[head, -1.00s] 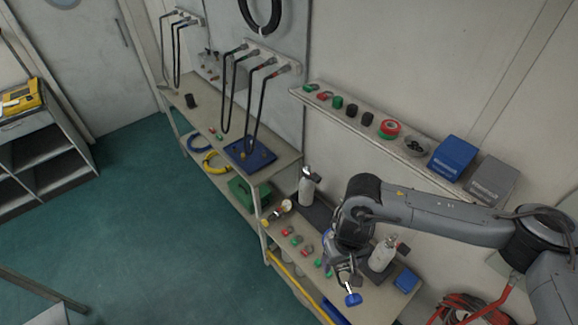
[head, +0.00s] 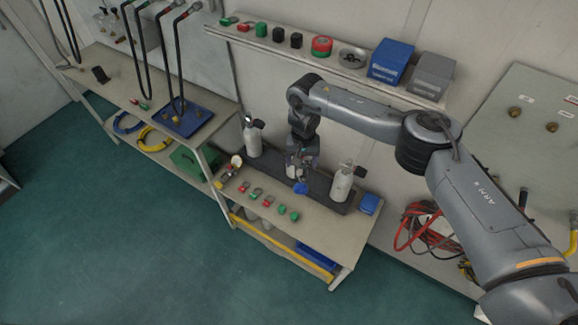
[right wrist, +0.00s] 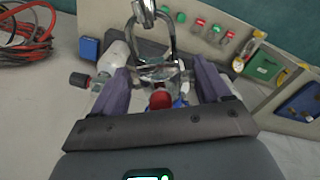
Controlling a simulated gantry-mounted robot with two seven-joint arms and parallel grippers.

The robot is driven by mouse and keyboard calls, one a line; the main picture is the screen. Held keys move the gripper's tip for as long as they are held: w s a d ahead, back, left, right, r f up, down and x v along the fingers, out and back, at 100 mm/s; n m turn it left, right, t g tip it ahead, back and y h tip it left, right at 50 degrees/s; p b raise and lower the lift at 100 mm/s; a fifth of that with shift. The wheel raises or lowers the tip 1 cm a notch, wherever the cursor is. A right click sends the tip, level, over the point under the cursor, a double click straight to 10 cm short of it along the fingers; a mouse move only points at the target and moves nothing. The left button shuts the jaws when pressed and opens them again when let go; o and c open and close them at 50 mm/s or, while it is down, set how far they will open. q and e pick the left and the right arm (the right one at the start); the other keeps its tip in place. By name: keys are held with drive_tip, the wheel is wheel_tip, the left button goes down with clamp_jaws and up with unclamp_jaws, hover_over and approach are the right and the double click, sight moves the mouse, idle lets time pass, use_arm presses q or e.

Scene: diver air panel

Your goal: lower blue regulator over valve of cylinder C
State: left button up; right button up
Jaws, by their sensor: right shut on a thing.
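My right gripper (head: 301,170) is shut on the blue regulator, whose blue knob (head: 300,188) shows below the fingers. In the right wrist view, my right gripper (right wrist: 160,85) has a metal yoke (right wrist: 155,40) beyond its fingers and a red round part (right wrist: 160,101) between them. In the head view, the gripper is between a left white cylinder (head: 253,140) and a right white cylinder (head: 341,187). Something pale shows behind the fingers; I cannot tell whether it is another cylinder. No cylinder letters are readable. My left gripper is not in view.
The cylinders stand on a dark strip (head: 319,187) on the bench. Red and green caps (head: 268,201) line its front, and a blue box (head: 369,204) stands at the right. A wall shelf (head: 300,57) with boxes runs above. Red hoses (head: 425,228) lie at the right.

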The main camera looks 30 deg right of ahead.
drive_tip(key=s+d+f+m+b, duration=0.2)
drive_tip(key=s+d+f+b, duration=0.15)
drive_tip(key=f, duration=0.45)
drive_tip(key=s+d+f+m+b, duration=0.1)
drive_tip(key=s+d+f+b, duration=0.2)
drive_tip(key=d+f, duration=0.35)
drive_tip(key=s+d+f+m+b, duration=0.2)
drive_tip(key=s+f+b, duration=0.1)
drive_tip(key=f, duration=0.7)
drive_tip(key=shift+m, duration=0.5)
drive_tip(key=shift+s+d+f+b, duration=0.55)
drive_tip(key=shift+s+f+b, duration=1.15)
drive_tip(key=shift+f, duration=1)
drive_tip(key=shift+s+d+f+b, duration=0.6)
drive_tip(key=shift+s+f+b, duration=0.6)
drive_tip(key=shift+s+f, duration=1.2)
drive_tip(key=shift+s+d+f+b, duration=0.55)
drive_tip(key=shift+s+f+b, duration=1)
drive_tip(key=shift+f, duration=1.4)
drive_tip(key=shift+s+r, duration=0.1)
drive_tip(key=shift+r, duration=0.05)
drive_tip(key=shift+p, duration=0.3)
drive_tip(key=shift+p, duration=0.5)
drive_tip(key=shift+f, duration=0.4)
